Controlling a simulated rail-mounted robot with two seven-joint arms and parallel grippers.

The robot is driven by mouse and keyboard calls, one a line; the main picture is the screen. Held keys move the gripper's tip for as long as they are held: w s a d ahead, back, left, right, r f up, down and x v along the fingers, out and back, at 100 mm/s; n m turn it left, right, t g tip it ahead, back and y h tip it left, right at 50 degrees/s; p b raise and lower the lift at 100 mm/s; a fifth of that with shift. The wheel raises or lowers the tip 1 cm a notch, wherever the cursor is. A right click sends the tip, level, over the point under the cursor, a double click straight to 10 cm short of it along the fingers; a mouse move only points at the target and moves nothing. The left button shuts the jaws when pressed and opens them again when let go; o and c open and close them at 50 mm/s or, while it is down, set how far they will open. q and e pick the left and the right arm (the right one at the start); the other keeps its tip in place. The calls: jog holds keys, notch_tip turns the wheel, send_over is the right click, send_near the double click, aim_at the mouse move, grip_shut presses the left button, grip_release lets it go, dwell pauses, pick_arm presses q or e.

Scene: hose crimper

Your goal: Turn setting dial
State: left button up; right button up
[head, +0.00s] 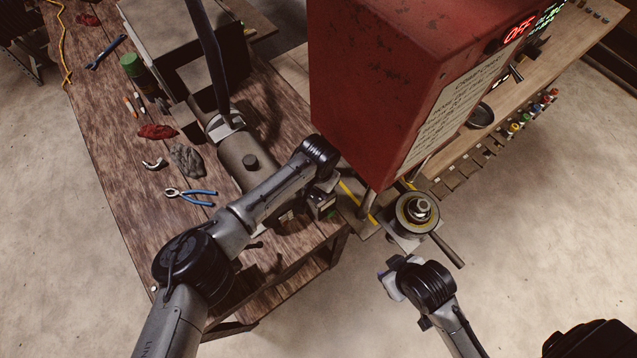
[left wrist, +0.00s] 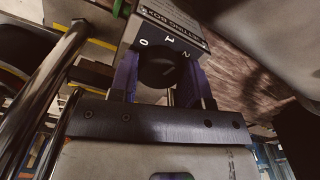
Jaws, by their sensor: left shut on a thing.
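The setting dial (left wrist: 160,68) is a dark round knob on the face of a grey box (left wrist: 183,30). The marks 0, 1 and 2 run around it. My left gripper (left wrist: 160,84) has one finger on each side of the dial and is shut on it. A faint line shows on the knob, but I cannot tell which mark it points to. In the head view, my left gripper (head: 322,192) is at the box by the table edge, mostly hidden by my wrist. My right gripper (head: 389,277) is over the floor below the round metal fitting; its fingers are unclear.
The red crimper cabinet (head: 385,75) with a lit OFF display stands just right of my left wrist. The round fitting (head: 418,212) with a lever is below it. Blue pliers (head: 190,196), rags and tools lie on the wooden table (head: 115,180). A metal cylinder (head: 245,150) lies beside my left arm.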

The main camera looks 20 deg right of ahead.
dwell(0.4)
pick_arm(q)
jog(key=o, duration=0.9)
notch_tip(320, 180, up, 14)
jog(key=shift+f+b, duration=0.1)
jog(key=shift+b, duration=0.65)
